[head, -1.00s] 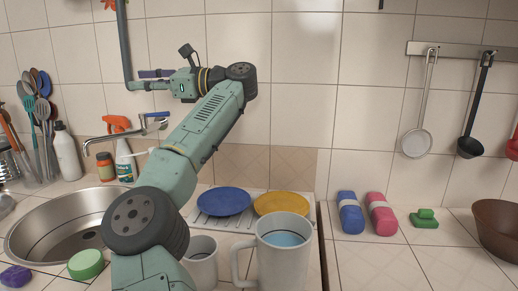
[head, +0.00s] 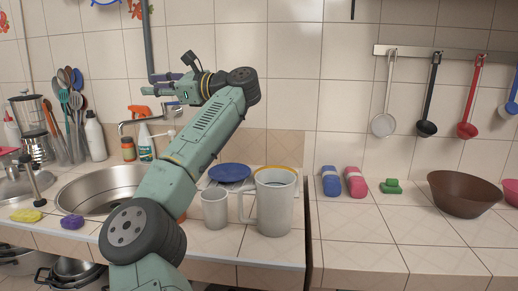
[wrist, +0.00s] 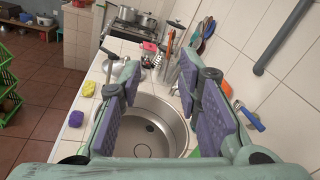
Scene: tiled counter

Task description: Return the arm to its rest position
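My arm is raised and folded in the head view, with its elbow above the counter. My gripper (head: 150,84) points left, high in front of the tiled wall and above the sink (head: 100,190). In the wrist view my gripper (wrist: 163,105) has its two purple-padded fingers wide apart. Nothing is held between them. The sink (wrist: 140,125) shows below and beyond the fingers in that view.
A large grey mug (head: 276,205) and a smaller cup (head: 214,209) stand right of my arm. Behind are a blue plate (head: 229,172) and a faucet (head: 135,124). Utensils (head: 65,115) stand at left. Ladles hang above a brown bowl (head: 465,193) at right.

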